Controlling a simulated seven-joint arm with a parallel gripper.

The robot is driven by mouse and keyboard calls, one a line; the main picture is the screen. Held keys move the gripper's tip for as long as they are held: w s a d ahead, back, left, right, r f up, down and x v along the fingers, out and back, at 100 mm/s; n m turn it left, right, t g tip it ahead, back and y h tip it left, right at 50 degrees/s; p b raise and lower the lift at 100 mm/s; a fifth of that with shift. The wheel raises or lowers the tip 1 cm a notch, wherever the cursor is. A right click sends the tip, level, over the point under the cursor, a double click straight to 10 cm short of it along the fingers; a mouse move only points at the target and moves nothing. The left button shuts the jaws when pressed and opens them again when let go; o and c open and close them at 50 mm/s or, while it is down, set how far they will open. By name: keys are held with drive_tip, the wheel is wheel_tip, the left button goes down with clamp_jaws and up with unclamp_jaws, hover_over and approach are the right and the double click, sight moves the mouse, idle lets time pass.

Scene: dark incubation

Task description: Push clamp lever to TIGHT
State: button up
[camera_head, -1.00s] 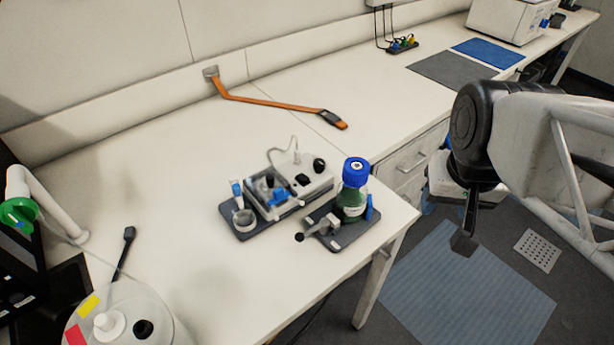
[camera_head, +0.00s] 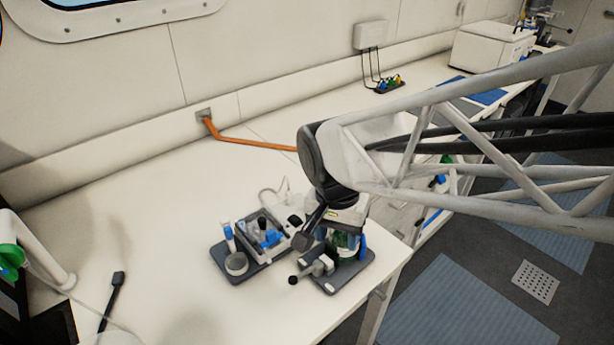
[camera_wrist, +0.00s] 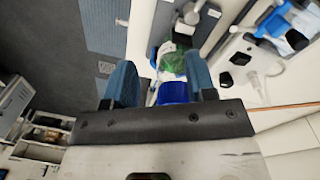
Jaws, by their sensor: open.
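The clamp lever (camera_head: 309,272) is a grey arm with a black knob, at the front left of a dark base plate (camera_head: 352,277) near the table's right edge. A green bottle (camera_head: 346,246) stands on that plate, partly hidden by my arm in the head view. My gripper (camera_head: 308,232) is open above and beside the bottle, apart from the lever as far as I can tell. In the wrist view, the bottle's blue cap (camera_wrist: 173,92) shows between the blue fingers of my gripper (camera_wrist: 163,88). Grey clamp parts (camera_wrist: 190,14) show beyond the bottle.
A second dark tray (camera_head: 232,270) with a tube, a ring and blue parts stands just left of the clamp plate. A white device with a cable is behind them. An orange strap (camera_head: 250,143) lies farther back.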

drive_tip(key=m+h, duration=0.1)
drive_tip(key=m, duration=0.1)
hover_over(293, 277)
drive_tip(key=a, duration=0.2)
wheel_tip(293, 277, down, 4)
drive_tip(key=shift+w+d+f+g, duration=0.2)
drive_tip(key=shift+w+g, duration=0.1)
drive_tip(key=shift+g, duration=0.1)
drive_tip(key=shift+s+d+f, duration=0.1)
drive_tip(key=shift+d+f, duration=0.15)
drive_tip(key=shift+f, duration=1)
drive_tip(key=shift+s+d+f, duration=0.1)
drive_tip(key=shift+d+f, duration=0.1)
drive_tip(key=shift+f, duration=1.1)
drive_tip(key=shift+s+d+f, duration=0.1)
drive_tip(key=shift+d+f, duration=0.15)
drive_tip(key=shift+f, duration=1)
clamp_jaws()
